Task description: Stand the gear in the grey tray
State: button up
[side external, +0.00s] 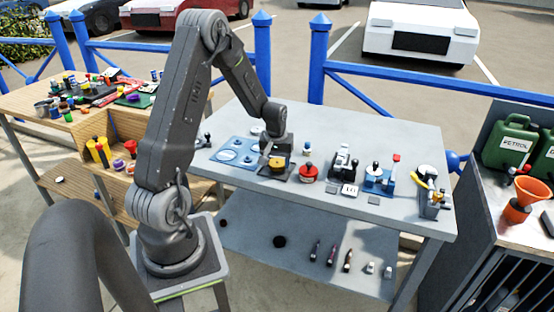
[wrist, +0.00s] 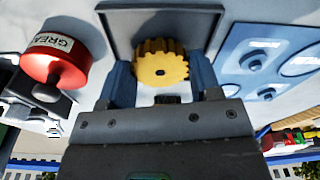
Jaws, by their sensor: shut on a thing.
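The yellow gear (wrist: 160,66) is a toothed disc with a small dark hole, held between the two blue-grey fingers of my gripper (wrist: 162,78) in the wrist view. In the side view the gear (side external: 277,162) shows small, just under my gripper (side external: 275,152). The grey tray (wrist: 118,22) is a square with a raised rim, right beyond the gear in the wrist view. In the side view the tray (side external: 270,173) lies below the gear. I cannot tell whether the gear touches the tray floor.
A red grease tin (side external: 308,173) stands close beside the tray; it also shows in the wrist view (wrist: 56,60). A blue plate with round pads (side external: 235,153) lies on the other side. Further along the grey table (side external: 345,215) stand a black device (side external: 343,162) and a blue vise-like one (side external: 379,180).

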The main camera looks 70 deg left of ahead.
aim_at(276, 165)
jog(key=shift+f, duration=0.1)
jog(key=o, duration=0.8)
jog(key=shift+s+d+r, duration=0.1)
jog(key=shift+d+r, duration=0.1)
jog(key=shift+r, duration=1.6)
jog(key=shift+s+d+r, duration=0.15)
jog(key=shift+d+r, duration=0.05)
jog(key=shift+r, duration=1.6)
jog(key=shift+s+d+r, duration=0.1)
jog(key=shift+d+r, duration=0.1)
jog(key=shift+r, duration=1.6)
jog(key=s+d+r+m+t, duration=0.1)
jog(key=s+d+r+m, duration=0.1)
jog(key=d+r, duration=0.35)
jog(key=s+d+r+m+t, duration=0.1)
jog(key=s+d+r+m, duration=0.15)
jog(key=d, duration=0.65)
jog(key=s+d+r+m+t, duration=0.1)
jog(key=d+r+m, duration=0.25)
jog(key=d, duration=0.35)
jog(key=s+d+m, duration=0.1)
jog(key=s+d, duration=0.1)
jog(key=s+d+m+t, duration=0.1)
jog(key=s+d, duration=0.1)
jog(key=s, duration=0.1)
jog(key=s+d+r+m+h, duration=0.1)
jog(key=s+d, duration=0.1)
jog(key=shift+s+d+t, duration=0.15)
jog(key=shift+d+t, duration=0.25)
